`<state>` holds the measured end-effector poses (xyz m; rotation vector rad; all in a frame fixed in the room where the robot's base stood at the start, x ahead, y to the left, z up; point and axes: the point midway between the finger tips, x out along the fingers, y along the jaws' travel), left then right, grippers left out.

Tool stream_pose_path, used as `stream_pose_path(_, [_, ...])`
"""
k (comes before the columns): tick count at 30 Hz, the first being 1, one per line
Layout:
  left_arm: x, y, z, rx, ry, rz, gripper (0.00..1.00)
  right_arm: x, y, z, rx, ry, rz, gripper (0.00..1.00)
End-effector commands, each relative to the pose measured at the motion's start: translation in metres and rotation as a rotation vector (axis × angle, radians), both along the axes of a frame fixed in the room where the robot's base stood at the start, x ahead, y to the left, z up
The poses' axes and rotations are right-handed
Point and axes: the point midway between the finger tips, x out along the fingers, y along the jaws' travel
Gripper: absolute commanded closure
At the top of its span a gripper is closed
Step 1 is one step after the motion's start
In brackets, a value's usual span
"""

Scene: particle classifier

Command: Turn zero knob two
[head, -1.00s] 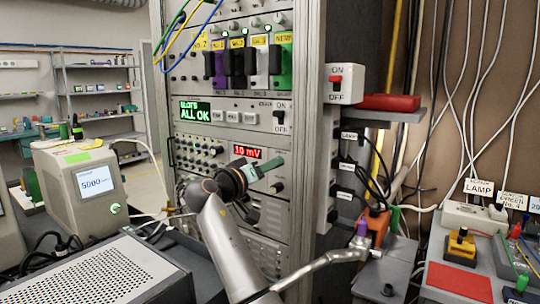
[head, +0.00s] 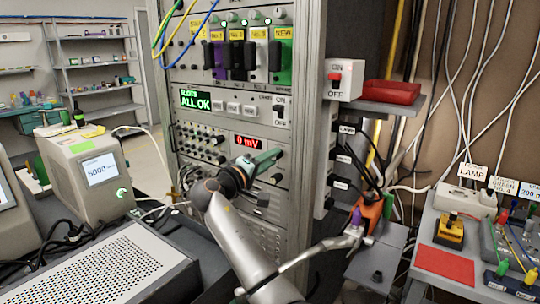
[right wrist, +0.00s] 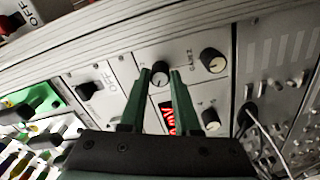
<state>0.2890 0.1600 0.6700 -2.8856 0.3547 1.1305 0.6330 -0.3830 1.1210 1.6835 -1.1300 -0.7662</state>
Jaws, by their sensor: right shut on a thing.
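The red display (head: 247,142) on the rack panel reads 0 mV in the head view. My right gripper (head: 268,160) has green fingers and reaches the panel just below and right of this display. In the right wrist view my right gripper (right wrist: 160,75) is shut on a small dark knob (right wrist: 160,79), with one fingertip on each side of it. The knob's label is too small to read surely. Other knobs sit nearby, one at the upper right (right wrist: 212,61) and one at the lower right (right wrist: 210,119).
The rack (head: 304,120) also carries a green ALL OK display (head: 196,101) and a row of coloured modules above. An ON/OFF switch box (head: 342,80) juts out at the rack's right side. A red box (head: 388,92) lies on a shelf beside it.

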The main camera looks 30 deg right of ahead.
Motion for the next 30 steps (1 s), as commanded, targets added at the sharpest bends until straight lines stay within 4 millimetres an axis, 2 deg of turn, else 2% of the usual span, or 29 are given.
stream_pose_path(13, [-0.0009, 0.0021, -0.0020, 0.004, 0.007, 0.004, 0.50, 0.0003, 0.0006, -0.0005, -0.004, 0.008, 0.001, 1.00])
stream_pose_path(14, [-0.0008, 0.0020, -0.0020, 0.003, 0.007, 0.003, 0.50, 0.0003, 0.0007, -0.0005, -0.004, 0.008, 0.002, 0.66])
stream_pose_path(21, [0.0008, 0.0014, -0.0009, 0.002, 0.003, 0.003, 0.50, 0.0002, 0.0004, -0.0004, -0.003, 0.007, 0.001, 0.39])
stream_pose_path(30, [0.0023, -0.0008, 0.0016, -0.002, -0.003, 0.000, 0.50, -0.0005, 0.0025, -0.0005, -0.003, 0.006, 0.001, 0.39])
